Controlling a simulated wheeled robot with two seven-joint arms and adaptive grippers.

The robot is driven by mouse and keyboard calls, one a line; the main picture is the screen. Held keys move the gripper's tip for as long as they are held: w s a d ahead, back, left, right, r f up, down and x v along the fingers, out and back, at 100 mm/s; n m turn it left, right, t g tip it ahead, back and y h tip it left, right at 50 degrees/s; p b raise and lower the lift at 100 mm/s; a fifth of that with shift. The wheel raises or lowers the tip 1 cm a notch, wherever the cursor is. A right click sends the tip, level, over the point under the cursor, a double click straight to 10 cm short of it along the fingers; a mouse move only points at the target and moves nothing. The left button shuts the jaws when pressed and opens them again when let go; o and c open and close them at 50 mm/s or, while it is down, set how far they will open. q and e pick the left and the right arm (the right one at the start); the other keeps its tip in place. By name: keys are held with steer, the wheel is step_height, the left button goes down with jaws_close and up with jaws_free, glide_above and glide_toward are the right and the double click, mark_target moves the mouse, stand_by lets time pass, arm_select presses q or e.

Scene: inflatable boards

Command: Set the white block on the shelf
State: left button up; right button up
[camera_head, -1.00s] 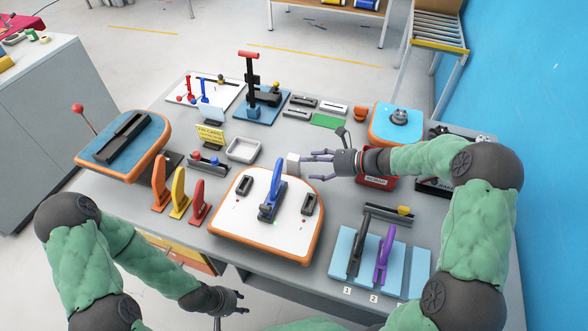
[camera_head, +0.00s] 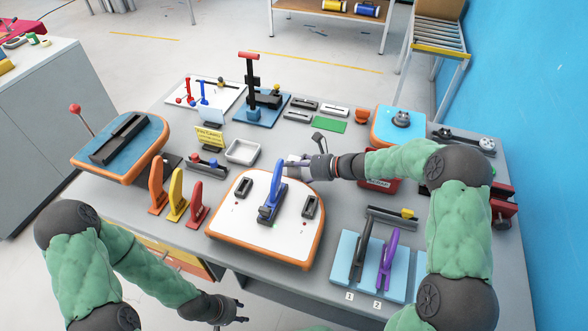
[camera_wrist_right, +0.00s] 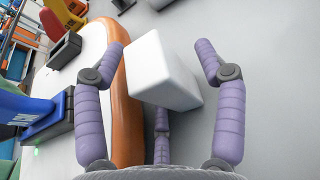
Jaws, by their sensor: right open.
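The white block (camera_wrist_right: 165,70) stands on the grey table beside the orange rim of the white board, between the spread purple fingers of my right gripper (camera_wrist_right: 161,50) in the right wrist view. A gap shows at the right finger; whether the left finger touches the block I cannot tell. A wooden shelf unit (camera_head: 340,9) stands at the back.
The white board (camera_head: 243,210) with an upright blue lever (camera_head: 275,188) is close to my right gripper. Orange, yellow and red handles (camera_head: 176,193) stand to its left. A white tray (camera_head: 243,151) and yellow sign (camera_head: 209,138) are behind.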

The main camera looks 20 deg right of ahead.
steer(key=c, duration=1.4)
